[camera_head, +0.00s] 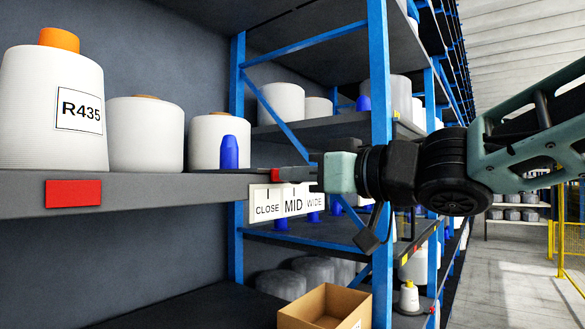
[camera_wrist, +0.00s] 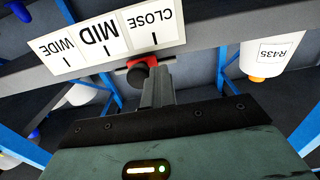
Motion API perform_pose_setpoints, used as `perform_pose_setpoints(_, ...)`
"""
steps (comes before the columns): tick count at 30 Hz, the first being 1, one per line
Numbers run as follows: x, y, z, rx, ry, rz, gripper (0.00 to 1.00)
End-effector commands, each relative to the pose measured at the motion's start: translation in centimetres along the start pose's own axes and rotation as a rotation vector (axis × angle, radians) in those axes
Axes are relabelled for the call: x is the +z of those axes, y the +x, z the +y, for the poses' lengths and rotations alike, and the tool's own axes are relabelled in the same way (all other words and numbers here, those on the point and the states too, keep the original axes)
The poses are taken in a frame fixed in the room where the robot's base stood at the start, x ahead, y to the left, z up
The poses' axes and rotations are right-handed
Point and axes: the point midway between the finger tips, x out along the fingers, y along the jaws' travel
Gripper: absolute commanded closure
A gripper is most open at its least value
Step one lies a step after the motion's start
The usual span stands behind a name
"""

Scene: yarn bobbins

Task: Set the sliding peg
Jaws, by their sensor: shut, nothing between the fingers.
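The sliding peg is a red slider (camera_head: 290,175) on the front edge of the shelf, just above the CLOSE, MID and WIDE label plate (camera_head: 283,204). In the wrist view, upside down, the red slider (camera_wrist: 164,61) carries a round black knob (camera_wrist: 137,74). There it sits beside the plate (camera_wrist: 124,28), around the CLOSE and MID cards. I cannot tell exactly which mark it lines up with. My gripper (camera_head: 318,172) is shut and empty, its fingers (camera_wrist: 160,80) beside the knob. I cannot tell whether they touch it.
The shelf board (camera_head: 150,190) holds white yarn bobbins, one labelled R435 (camera_head: 50,110), and a blue cone (camera_head: 229,153). A blue rack post (camera_head: 380,80) stands behind my wrist. An open cardboard box (camera_head: 325,305) is below.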

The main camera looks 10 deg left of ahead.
Motion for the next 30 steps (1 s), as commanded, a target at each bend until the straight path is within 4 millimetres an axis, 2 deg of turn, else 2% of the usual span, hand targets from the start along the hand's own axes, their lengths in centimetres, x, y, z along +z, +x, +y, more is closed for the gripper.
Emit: perform_pose_setpoints(30, -0.1, -0.1, 5.1, 0.005, -0.001, -0.001, 1.0)
